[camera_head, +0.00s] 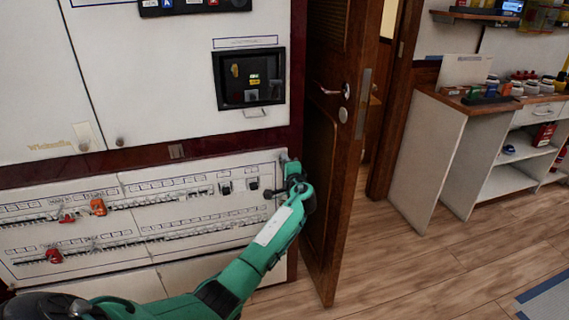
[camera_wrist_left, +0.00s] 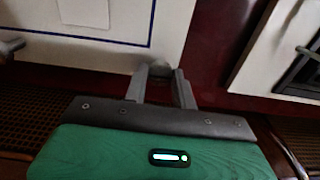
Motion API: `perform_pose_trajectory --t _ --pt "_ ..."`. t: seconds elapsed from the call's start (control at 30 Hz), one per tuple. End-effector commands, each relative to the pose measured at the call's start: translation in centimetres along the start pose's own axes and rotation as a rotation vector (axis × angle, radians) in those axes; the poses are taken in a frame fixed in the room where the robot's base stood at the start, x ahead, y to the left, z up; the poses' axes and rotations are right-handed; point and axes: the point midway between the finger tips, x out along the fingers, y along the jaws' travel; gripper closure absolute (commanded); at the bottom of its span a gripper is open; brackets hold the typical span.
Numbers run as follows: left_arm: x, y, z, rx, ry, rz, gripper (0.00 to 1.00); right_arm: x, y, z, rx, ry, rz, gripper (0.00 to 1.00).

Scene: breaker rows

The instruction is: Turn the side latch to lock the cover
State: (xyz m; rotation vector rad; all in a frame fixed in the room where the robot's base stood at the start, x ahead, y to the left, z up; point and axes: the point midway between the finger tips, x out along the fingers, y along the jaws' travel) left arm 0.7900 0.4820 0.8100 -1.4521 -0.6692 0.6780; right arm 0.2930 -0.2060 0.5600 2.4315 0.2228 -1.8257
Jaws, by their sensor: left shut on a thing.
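The cover (camera_head: 190,190) is a wide white panel with several rows of breakers, low on the cabinet. It looks closed against the cabinet front. My left gripper (camera_head: 288,166) is at the right edge of this panel, by the dark red frame. In the left wrist view my left gripper (camera_wrist_left: 163,82) is shut on the side latch (camera_wrist_left: 160,69), a small grey piece at the panel's edge. The fingers hide most of the latch, so its exact angle cannot be told. My right gripper is in neither view.
Red and orange lockout pieces (camera_head: 97,207) sit on the breaker rows. A wooden door (camera_head: 335,150) stands open just right of my left gripper. A dark recessed panel (camera_head: 248,79) is above.

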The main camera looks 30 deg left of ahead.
Motion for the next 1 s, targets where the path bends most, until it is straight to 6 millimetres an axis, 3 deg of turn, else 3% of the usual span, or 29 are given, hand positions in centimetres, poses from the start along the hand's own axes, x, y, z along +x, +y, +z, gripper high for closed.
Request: perform_pose_trajectory --t 0.33,0.37,0.47,0.8,1.0 --pt "0.0 0.1 0.0 0.004 0.001 0.0 0.96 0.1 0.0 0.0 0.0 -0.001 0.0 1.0" --pt "0.0 0.1 -0.1 0.004 0.001 0.0 0.7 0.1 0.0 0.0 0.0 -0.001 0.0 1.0" --pt "0.0 0.1 0.0 0.003 0.001 0.0 0.52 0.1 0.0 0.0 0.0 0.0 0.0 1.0" --pt "-0.3 0.1 0.0 0.002 0.001 0.0 0.52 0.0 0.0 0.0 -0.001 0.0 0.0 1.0" --pt "-2.8 0.1 -0.1 0.002 0.003 0.001 0.52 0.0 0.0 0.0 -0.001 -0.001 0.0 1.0"
